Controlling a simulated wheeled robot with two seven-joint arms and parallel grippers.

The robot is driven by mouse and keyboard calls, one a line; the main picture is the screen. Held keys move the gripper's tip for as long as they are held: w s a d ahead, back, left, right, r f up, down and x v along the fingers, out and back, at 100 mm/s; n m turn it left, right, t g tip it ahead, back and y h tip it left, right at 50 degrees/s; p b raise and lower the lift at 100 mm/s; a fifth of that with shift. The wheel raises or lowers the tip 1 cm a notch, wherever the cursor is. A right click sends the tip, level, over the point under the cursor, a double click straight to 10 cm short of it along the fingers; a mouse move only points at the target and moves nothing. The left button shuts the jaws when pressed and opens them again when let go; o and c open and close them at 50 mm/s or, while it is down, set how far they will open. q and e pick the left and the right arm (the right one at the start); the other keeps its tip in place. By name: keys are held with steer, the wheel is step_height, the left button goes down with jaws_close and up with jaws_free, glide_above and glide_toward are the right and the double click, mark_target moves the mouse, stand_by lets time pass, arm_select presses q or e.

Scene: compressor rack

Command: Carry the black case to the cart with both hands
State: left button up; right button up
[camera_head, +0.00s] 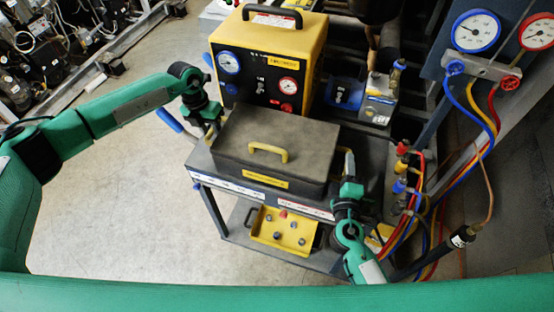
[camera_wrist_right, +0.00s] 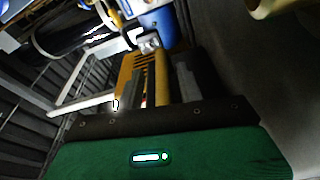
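The black case (camera_head: 272,145), with a yellow handle on its lid and a yellow label in front, is at the top of the grey cart (camera_head: 205,175). Any small gap beneath it cannot be judged. My left gripper (camera_head: 212,128) is at the case's left end, its fingers largely hidden. My right gripper (camera_head: 348,168) is at the right end, beside a pale yellow side grip. In the right wrist view, a yellow bar runs between the grey fingers of the right gripper (camera_wrist_right: 168,78); whether they clamp it is unclear. The dark case surface (camera_wrist_right: 265,90) fills the right there.
A yellow gauge unit (camera_head: 268,60) stands right behind the case. A blue device (camera_head: 362,98) is behind right. Hoses (camera_head: 425,185) and a gauge panel (camera_head: 490,70) crowd the right. A yellow tray (camera_head: 283,232) is on the lower shelf. Floor (camera_head: 120,210) at left is clear.

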arm_select(q)
steer(key=shift+w+r, duration=0.15)
steer(key=shift+r, duration=0.25)
arm_select(e)
steer(key=shift+w, duration=0.1)
steer(key=shift+s, duration=0.25)
arm_select(q)
step_height(320, 180, up, 11)
steer(key=a, duration=0.2)
steer(key=shift+w, duration=0.2)
arm_select(e)
steer(key=s+a, duration=0.1)
steer(key=s, duration=1)
steer(key=shift+s+a+f, duration=0.25)
